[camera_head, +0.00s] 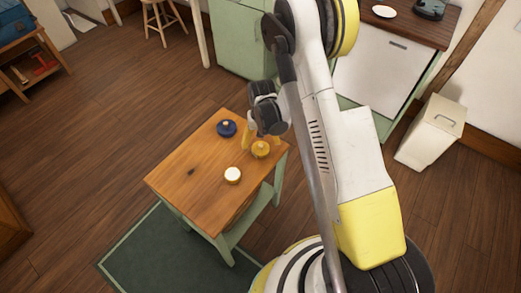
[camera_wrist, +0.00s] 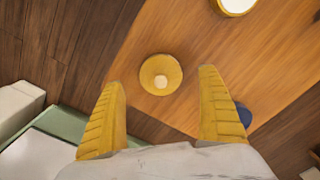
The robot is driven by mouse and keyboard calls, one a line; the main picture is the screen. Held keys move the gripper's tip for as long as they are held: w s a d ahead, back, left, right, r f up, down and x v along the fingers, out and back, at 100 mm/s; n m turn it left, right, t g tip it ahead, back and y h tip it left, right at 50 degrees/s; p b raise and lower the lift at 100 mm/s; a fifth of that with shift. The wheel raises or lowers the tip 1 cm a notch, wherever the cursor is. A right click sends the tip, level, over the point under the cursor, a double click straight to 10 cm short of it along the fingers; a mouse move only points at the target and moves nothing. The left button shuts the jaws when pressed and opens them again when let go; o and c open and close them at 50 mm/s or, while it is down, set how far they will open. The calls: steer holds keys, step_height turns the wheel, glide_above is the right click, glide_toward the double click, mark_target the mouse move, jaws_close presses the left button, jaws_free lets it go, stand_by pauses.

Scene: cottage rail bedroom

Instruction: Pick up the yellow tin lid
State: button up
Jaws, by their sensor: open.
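The yellow tin lid (camera_head: 261,149) is round with a pale knob and lies on the small wooden table (camera_head: 195,180), near its right edge. In the wrist view the lid (camera_wrist: 160,75) shows just beyond the fingertips, roughly midway between them. My gripper (camera_head: 251,132) is above the table beside the lid, its two yellow fingers spread wide. In the wrist view my gripper (camera_wrist: 158,78) is open with nothing between its fingers. Whether the fingertips are level with the lid is hard to tell.
A dark blue lid (camera_head: 226,128) lies left of the yellow lid; it is partly hidden behind a finger in the wrist view (camera_wrist: 244,115). A white-topped round tin (camera_head: 233,175) stands towards the table's front. A white bin (camera_head: 430,132) stands right.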

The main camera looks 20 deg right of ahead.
mark_target(261, 145)
step_height(261, 145, down, 5)
steer(key=shift+w+r+b, duration=0.1)
steer(key=shift+r+b, duration=0.1)
steer(key=shift+b, duration=0.95)
steer(key=shift+r, duration=0.1)
steer(key=shift+c, duration=0.4)
steer(key=c, duration=1)
